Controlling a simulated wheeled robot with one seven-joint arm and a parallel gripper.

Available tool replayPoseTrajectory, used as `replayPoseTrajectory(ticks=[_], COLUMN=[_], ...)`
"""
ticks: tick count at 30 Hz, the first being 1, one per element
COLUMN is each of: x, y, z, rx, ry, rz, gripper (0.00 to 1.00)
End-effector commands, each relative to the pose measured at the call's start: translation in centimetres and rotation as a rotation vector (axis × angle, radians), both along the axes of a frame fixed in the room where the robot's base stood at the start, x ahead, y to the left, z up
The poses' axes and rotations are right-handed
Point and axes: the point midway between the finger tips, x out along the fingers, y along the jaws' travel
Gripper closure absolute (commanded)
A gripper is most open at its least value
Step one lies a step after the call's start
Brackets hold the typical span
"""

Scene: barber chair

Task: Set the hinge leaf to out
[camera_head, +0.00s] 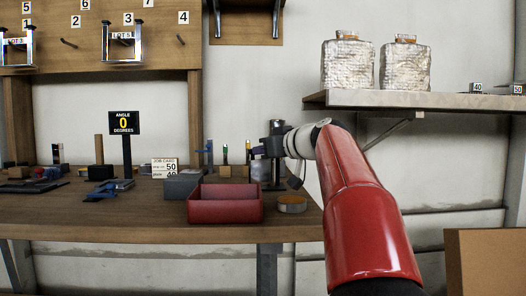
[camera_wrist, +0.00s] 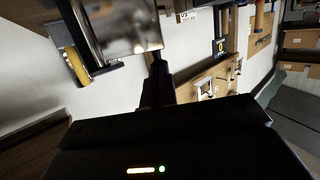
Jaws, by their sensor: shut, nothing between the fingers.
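My red arm reaches from the lower right over the back of the workbench in the head view. My gripper (camera_head: 275,157) is at its far end, near the small upright items at the bench's back right. In the wrist view my gripper (camera_wrist: 158,70) shows as narrow dark fingers, close together with nothing between them. A shiny metallic surface (camera_wrist: 128,27) is close by at the upper left there, with a yellow round part (camera_wrist: 77,66) beside it. I cannot make out which thing is the hinge leaf, or its position; my arm and gripper cover part of that bench area.
The wooden bench (camera_head: 140,222) holds a red open bin (camera_head: 226,213), a grey box (camera_head: 182,186), a round tin (camera_head: 291,204) and a sign reading "ANGLE 0 DEGREES" (camera_head: 124,123). A shelf (camera_head: 430,101) with two wrapped jars (camera_head: 347,65) is at right. The bench's front strip is mostly clear.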

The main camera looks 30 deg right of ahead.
Motion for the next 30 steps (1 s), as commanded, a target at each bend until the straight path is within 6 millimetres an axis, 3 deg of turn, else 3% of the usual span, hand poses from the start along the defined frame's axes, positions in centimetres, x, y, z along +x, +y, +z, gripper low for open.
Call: replayPoseTrajectory(ticks=[16,30], x=[2.1,5.0], y=[1.8,2.9], z=[0.2,0.4], rx=[-0.002,0.001], ry=[-0.001,0.007], rz=[-0.237,-0.310], gripper=[1.00,1.00])
